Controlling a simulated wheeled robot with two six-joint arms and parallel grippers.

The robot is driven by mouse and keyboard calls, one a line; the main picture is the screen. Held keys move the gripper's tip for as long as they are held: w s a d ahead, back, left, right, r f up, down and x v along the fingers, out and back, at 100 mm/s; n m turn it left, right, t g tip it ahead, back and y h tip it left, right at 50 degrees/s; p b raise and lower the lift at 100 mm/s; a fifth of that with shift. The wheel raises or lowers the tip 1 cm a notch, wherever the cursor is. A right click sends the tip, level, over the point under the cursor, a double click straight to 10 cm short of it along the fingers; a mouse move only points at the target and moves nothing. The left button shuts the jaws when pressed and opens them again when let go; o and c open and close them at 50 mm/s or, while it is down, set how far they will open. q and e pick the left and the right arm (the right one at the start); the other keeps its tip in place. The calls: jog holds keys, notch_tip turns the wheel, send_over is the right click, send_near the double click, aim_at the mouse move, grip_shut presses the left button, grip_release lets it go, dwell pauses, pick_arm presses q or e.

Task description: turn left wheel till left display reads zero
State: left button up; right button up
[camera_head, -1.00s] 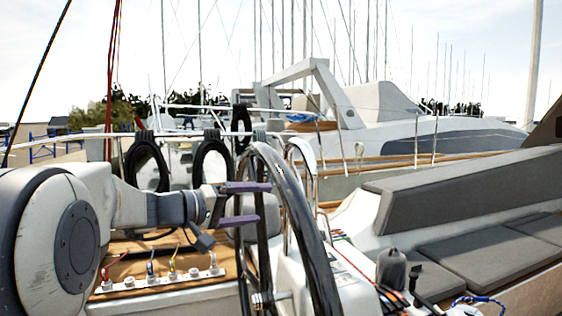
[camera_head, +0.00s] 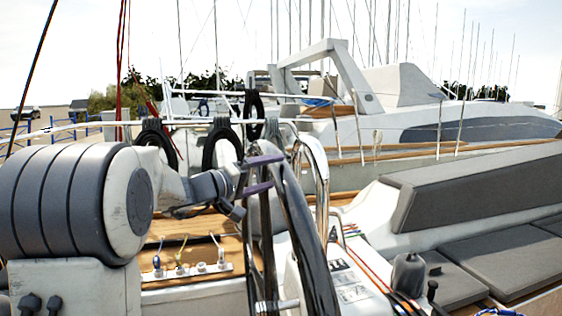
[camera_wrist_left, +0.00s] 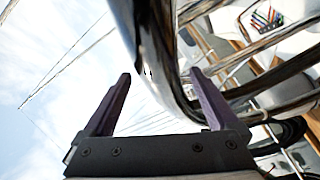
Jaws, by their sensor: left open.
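The left wheel (camera_head: 302,235) is a large dark, glossy steering wheel in the middle of the head view, seen nearly edge-on. My left gripper (camera_head: 277,171) has two purple fingers, open, at the upper part of its rim. In the left wrist view the open fingers (camera_wrist_left: 160,76) point toward the shiny rim (camera_wrist_left: 152,50), which runs between them, nearer the right finger. I cannot tell whether the fingers touch it. No display with a readable number shows. My right gripper is out of view.
A chrome rail (camera_head: 320,175) stands just right of the wheel. Lines and a winch (camera_head: 407,272) are at lower right, before grey seat cushions (camera_head: 500,262). A white strip with switches (camera_head: 190,271) lies left of the wheel. Black coiled ropes (camera_head: 220,150) hang on the railing behind.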

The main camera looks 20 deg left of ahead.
pick_arm(q)
jog(key=p+x, duration=0.1)
jog(key=x, duration=0.3)
jog(key=shift+p, duration=0.35)
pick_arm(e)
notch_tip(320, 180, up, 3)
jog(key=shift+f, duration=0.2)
pick_arm(q)
grip_shut()
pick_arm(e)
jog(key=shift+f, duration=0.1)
